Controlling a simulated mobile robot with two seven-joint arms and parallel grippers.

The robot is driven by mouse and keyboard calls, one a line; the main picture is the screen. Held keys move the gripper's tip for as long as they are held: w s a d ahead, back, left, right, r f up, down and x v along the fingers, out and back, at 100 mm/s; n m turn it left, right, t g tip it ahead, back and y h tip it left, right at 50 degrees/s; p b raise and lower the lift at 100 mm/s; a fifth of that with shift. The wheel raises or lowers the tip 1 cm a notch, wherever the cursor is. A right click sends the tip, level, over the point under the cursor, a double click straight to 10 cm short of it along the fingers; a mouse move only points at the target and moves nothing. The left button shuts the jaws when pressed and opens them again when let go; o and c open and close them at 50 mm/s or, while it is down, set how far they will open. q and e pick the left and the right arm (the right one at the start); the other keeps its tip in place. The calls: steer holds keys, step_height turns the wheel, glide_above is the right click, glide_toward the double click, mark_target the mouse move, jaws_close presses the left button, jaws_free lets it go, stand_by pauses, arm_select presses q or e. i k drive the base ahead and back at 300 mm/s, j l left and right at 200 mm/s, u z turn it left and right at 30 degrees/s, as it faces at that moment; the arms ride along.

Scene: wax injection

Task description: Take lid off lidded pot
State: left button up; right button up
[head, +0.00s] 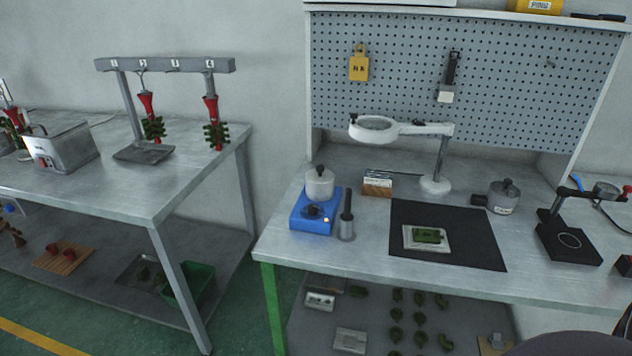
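Two small grey pots stand on the workbench, and I cannot tell which one the task names. One pot (319,187) sits on a blue heating unit (312,218) at the bench's left, with a small dark knob on top. Neither of my grippers is in view.
A black mat (470,248) bears a pale tray with a green block. A magnifier lamp (435,187), a card holder (377,187) and a dark tool in a grey holder (347,228) stand nearby. A black-based gauge stand (568,240) is right of the right-hand pot.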

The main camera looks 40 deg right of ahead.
mark_target(320, 175)
steer(key=i+j+z, duration=0.1)
steer(key=z, duration=0.55)
steer(key=i+j+z, duration=0.45)
steer(key=j, duration=0.35)
steer(key=i, duration=0.1)
